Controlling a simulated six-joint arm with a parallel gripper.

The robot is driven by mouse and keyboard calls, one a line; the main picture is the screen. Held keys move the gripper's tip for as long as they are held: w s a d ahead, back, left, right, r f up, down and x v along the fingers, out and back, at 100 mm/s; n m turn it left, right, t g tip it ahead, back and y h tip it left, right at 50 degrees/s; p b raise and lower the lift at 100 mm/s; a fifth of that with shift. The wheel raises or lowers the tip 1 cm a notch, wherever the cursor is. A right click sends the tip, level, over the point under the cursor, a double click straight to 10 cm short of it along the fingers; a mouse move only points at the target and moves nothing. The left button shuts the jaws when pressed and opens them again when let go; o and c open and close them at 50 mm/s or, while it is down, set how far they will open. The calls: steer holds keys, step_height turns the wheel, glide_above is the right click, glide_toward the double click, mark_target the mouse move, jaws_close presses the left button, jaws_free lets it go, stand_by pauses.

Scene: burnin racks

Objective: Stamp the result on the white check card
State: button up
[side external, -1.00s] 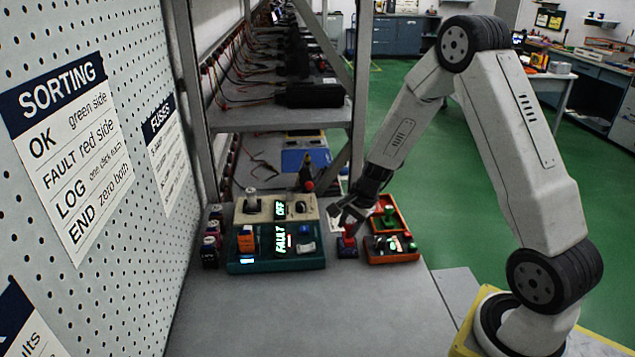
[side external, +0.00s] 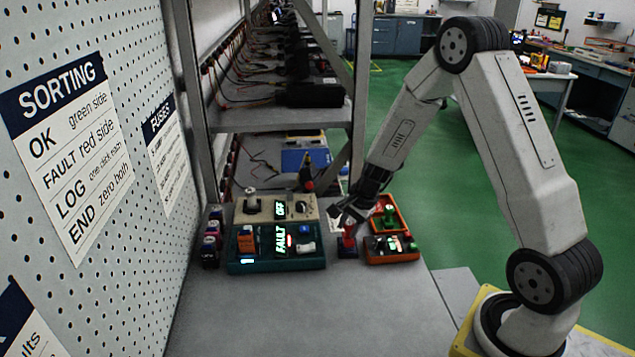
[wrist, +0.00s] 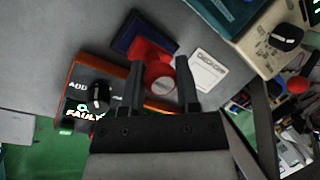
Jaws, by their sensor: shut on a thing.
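My gripper (side external: 351,215) is shut on a red stamp (side external: 349,232). In the wrist view the stamp (wrist: 161,86) stands between the two fingers (wrist: 160,72), its round pale-marked top facing the camera. A dark blue pad (side external: 347,252) lies on the bench below the stamp; it shows beyond the stamp in the wrist view (wrist: 129,33). Whether the stamp's underside touches the pad is hard to tell. The white check card (wrist: 208,72) lies flat beside the right finger in the wrist view, with small dark print along one edge.
An orange-edged box (side external: 391,257) with a knob and lit FAULT display stands right of the pad. A teal tester (side external: 276,265) showing FAULT and a beige unit (side external: 273,208) showing OFF stand to the left. The front of the bench (side external: 300,315) is clear.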

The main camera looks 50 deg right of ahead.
steer(key=shift+f, duration=0.45)
stand_by(1.1)
steer(key=shift+r, duration=0.1)
steer(key=shift+r, duration=3.45)
steer(key=shift+w, duration=0.1)
steer(key=w+d+f, duration=0.1)
steer(key=w+d, duration=0.6)
steer(key=d, duration=0.1)
steer(key=shift+w, duration=0.4)
steer(key=shift+d+f, duration=0.1)
steer(key=shift+f, duration=0.15)
steer(key=shift+f, duration=2.85)
steer(key=shift+f, duration=0.55)
